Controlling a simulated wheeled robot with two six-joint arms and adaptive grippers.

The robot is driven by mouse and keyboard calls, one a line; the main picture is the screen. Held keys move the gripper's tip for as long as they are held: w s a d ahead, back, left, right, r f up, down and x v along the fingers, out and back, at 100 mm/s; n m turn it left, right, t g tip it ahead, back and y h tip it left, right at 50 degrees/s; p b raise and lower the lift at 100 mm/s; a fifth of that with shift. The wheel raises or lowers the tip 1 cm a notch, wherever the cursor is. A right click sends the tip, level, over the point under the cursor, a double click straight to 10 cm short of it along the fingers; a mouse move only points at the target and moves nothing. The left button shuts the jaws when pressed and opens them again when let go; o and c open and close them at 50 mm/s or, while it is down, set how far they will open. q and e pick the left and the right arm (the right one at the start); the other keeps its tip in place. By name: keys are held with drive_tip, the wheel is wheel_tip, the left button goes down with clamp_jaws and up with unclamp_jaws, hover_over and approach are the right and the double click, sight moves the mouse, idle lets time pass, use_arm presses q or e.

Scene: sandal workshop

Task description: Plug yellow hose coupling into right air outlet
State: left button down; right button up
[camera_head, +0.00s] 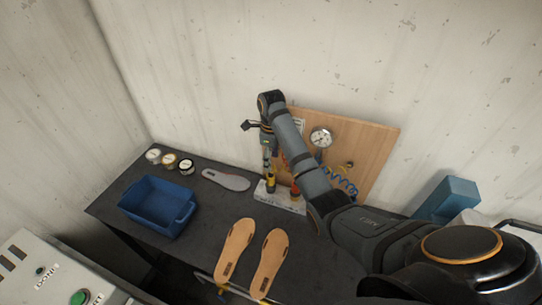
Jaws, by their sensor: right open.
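A wooden board (375,143) leans against the back wall and carries a round pressure gauge (321,137). A blue coiled hose (343,183) hangs at its right part, with a small yellow piece (348,165) at its top. I cannot tell whether this piece is the yellow hose coupling. My right arm crosses in front of the board and hides much of it; I cannot make out the right air outlet. My right gripper (267,163) points down at the board's left edge, open, above small yellow-topped items. My left gripper is not in view.
A pale block (281,199) with small yellow and orange items stands below the board. On the dark table (200,225) are a blue bin (157,206), several small jars (170,160), a grey insole (226,180) and two tan soles (238,248). A blue box (449,198) is at right.

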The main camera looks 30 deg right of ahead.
sight(271, 175)
drive_tip(key=f+b, duration=0.1)
drive_tip(key=f, duration=0.1)
drive_tip(key=f+b, duration=0.1)
drive_tip(key=b, duration=0.1)
drive_tip(key=shift+w+f, duration=0.35)
drive_tip(key=shift+s+a+f+b, duration=0.1)
drive_tip(key=shift+s+f+b, duration=0.05)
drive_tip(key=shift+b, duration=0.15)
wheel_tip(271, 175, down, 3)
drive_tip(key=shift+s+r, duration=0.1)
drive_tip(key=shift+r, duration=0.1)
wheel_tip(271, 175, down, 2)
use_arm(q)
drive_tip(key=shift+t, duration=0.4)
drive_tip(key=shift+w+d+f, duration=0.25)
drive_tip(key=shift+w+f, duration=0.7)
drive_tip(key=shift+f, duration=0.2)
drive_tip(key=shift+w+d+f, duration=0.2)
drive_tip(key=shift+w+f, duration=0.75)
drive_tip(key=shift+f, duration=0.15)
use_arm(e)
drive_tip(key=shift+f, duration=0.9)
